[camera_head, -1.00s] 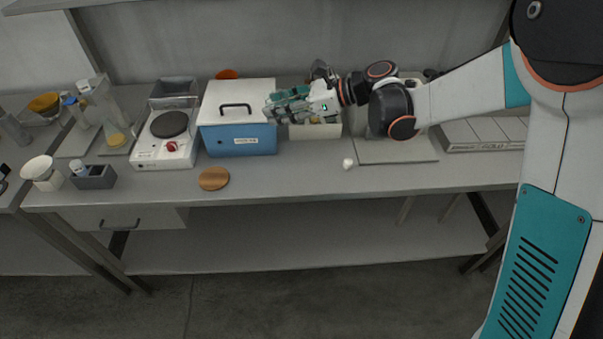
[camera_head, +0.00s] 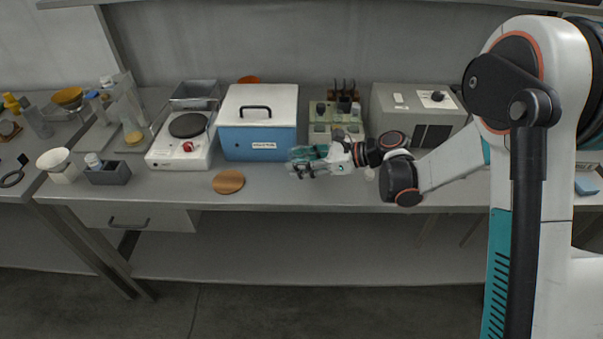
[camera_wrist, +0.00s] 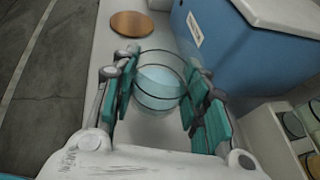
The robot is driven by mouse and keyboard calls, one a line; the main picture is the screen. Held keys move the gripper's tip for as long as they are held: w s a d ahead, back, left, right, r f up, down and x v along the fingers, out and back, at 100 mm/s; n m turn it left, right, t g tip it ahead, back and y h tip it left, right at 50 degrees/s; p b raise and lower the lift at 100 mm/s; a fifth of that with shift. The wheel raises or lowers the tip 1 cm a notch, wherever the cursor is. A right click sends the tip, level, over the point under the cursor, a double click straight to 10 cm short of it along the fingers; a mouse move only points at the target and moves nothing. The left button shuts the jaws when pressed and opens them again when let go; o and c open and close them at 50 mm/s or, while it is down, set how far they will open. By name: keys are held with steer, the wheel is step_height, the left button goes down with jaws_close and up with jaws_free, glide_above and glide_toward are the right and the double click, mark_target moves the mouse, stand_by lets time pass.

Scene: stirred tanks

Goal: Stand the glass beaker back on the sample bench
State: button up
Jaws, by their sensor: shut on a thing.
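The glass beaker (camera_wrist: 159,82) is clear, with pale blue liquid inside. In the wrist view it sits between the two teal fingers of my gripper (camera_wrist: 160,92), which is shut on it. In the head view my gripper (camera_head: 305,158) is low over the sample bench (camera_head: 290,190), just in front and right of the blue box. The beaker is hard to make out there, hidden by the fingers. I cannot tell whether its base touches the bench.
A blue box with a white lid (camera_head: 258,125) stands close behind-left of my gripper. A round wooden disc (camera_head: 228,181) lies to the left. A hotplate (camera_head: 184,140) is further left. A rack of jars (camera_head: 336,122) and a grey instrument (camera_head: 415,112) stand behind. The bench front is mostly clear.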

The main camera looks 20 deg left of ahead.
steer(key=shift+f+b, duration=0.55)
steer(key=shift+f, duration=1.25)
steer(key=shift+f, duration=0.1)
steer(key=o, duration=1.2)
steer(key=shift+r, duration=0.2)
steer(key=p+v, duration=0.3)
steer(key=v, duration=0.9)
steer(key=shift+w+r, duration=0.1)
